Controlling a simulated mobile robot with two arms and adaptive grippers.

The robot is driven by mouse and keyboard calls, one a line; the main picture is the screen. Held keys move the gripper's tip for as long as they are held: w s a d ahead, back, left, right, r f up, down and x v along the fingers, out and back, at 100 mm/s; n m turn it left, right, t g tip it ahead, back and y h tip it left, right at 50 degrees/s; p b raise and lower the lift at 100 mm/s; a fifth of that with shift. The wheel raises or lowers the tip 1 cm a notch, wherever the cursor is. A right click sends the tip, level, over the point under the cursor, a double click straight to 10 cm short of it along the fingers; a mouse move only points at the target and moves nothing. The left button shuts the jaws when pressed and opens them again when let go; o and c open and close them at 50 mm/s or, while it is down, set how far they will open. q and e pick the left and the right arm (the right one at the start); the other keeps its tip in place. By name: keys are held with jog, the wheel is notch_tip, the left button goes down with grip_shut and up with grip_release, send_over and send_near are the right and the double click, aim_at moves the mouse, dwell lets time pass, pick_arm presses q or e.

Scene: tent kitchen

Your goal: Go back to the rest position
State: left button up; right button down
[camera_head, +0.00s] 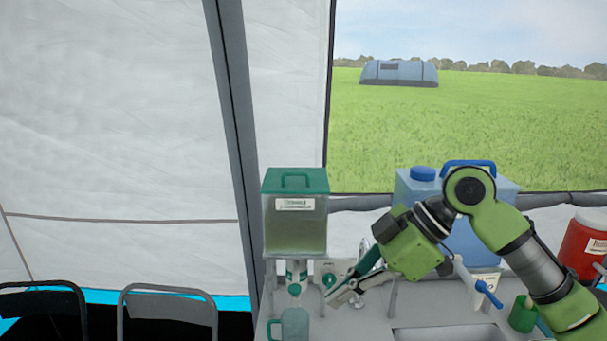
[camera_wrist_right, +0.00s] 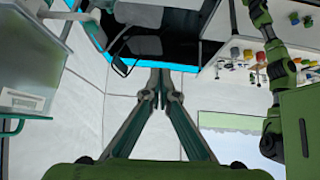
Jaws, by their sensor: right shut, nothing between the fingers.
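My right gripper (camera_head: 342,290) comes in from the right, with its fingers pointing left and down, close to the right of the green-lidded dispenser (camera_head: 296,222). In the right wrist view its two fingers (camera_wrist_right: 160,85) meet at the tips, shut and empty. The dispenser has a tap at its base, and a teal mug (camera_head: 293,325) is below it, cut off by the lower edge. The dispenser's side also shows in the right wrist view (camera_wrist_right: 28,70). My left gripper is not in view.
A blue water container (camera_head: 507,205) stands behind my right arm, partly hidden. A red container (camera_head: 582,245) and a green cup (camera_head: 523,315) are to the right. A sink (camera_head: 450,333) is at the front. Folding chairs (camera_head: 167,300) stand at the lower left.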

jog(key=s+a+f+m+t+h, duration=0.1)
jog(key=s+f+m, duration=0.2)
jog(key=f, duration=0.9)
jog(key=s+a+f+m+t, duration=0.1)
jog(key=s+f+m, duration=0.2)
jog(key=f, duration=0.8)
jog(key=s+d+f+m+h, duration=0.7)
jog(key=s+d+f+m, duration=0.45)
jog(key=s+d, duration=0.6)
notch_tip(320, 180, down, 27)
jog(key=s+a+n, duration=0.1)
jog(key=s+n, duration=0.1)
jog(key=s+d+f+g, duration=0.1)
jog(key=s+d+f, duration=0.2)
jog(key=s+f, duration=1.3)
jog(key=shift+s+g, duration=0.3)
jog(key=shift+s, duration=0.3)
